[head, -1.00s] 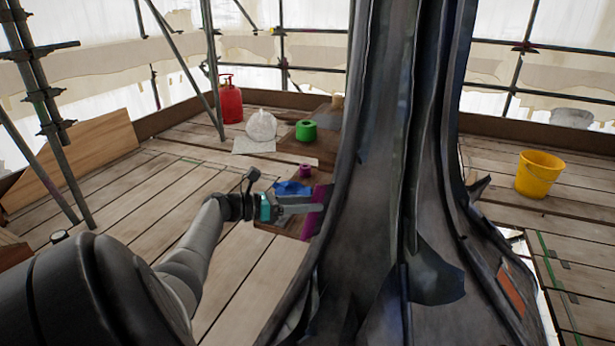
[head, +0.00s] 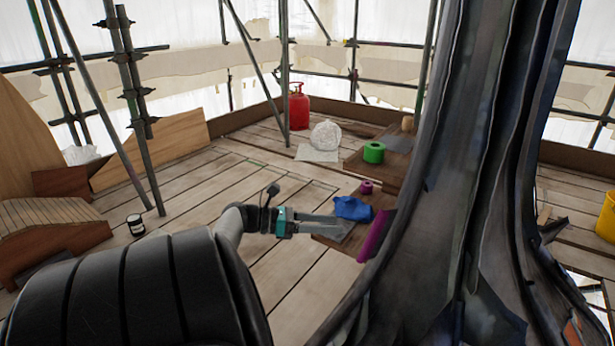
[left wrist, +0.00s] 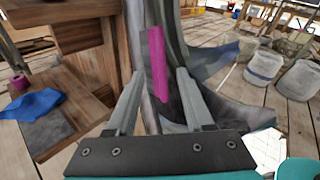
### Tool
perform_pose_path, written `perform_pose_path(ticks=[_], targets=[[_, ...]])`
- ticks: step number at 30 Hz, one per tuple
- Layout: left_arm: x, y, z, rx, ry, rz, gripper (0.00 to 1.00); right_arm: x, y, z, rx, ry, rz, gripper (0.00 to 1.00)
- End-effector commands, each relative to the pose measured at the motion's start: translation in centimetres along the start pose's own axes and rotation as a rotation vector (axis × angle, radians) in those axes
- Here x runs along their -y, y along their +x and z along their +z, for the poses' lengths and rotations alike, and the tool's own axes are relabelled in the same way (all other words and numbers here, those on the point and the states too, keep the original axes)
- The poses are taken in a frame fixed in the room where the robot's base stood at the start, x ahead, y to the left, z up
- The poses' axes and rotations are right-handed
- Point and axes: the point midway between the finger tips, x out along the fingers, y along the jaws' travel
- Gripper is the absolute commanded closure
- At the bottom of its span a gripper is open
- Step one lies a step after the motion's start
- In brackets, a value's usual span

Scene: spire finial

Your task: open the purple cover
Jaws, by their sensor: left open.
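The purple cover (head: 376,236) is a narrow magenta strip at the left edge of the dark spire (head: 470,160). It stands slightly tilted. My left gripper (head: 338,223) is open and empty, with its fingertips pointing right, a short way left of the cover. In the left wrist view the cover (left wrist: 157,62) appears between and beyond the two open fingers (left wrist: 160,76). I see no finger touching it. Whether the cover is hinged or loose cannot be told. My right gripper is out of view.
Behind my gripper, a blue cloth (head: 352,208) and a small purple roll (head: 366,187) lie on a wooden board. A green roll (head: 374,152), a white sack (head: 326,135) and a red gas bottle (head: 299,107) stand farther back. Scaffold poles (head: 131,100) rise at left.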

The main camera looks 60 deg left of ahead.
Motion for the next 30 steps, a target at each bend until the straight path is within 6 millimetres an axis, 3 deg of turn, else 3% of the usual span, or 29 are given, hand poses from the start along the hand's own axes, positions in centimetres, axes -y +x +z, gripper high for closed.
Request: perform_pose_path(ticks=[3,9,30], targets=[[0.0,-2.4,0.1,-0.001,-0.002,0.002,0.48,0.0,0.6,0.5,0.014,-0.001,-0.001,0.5],[0.0,-4.5,0.1,0.0,-0.001,0.001,0.48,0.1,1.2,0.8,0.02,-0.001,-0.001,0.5],[0.0,-4.7,-0.1,-0.002,0.0,0.0,0.48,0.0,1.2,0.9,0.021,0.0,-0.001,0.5]])
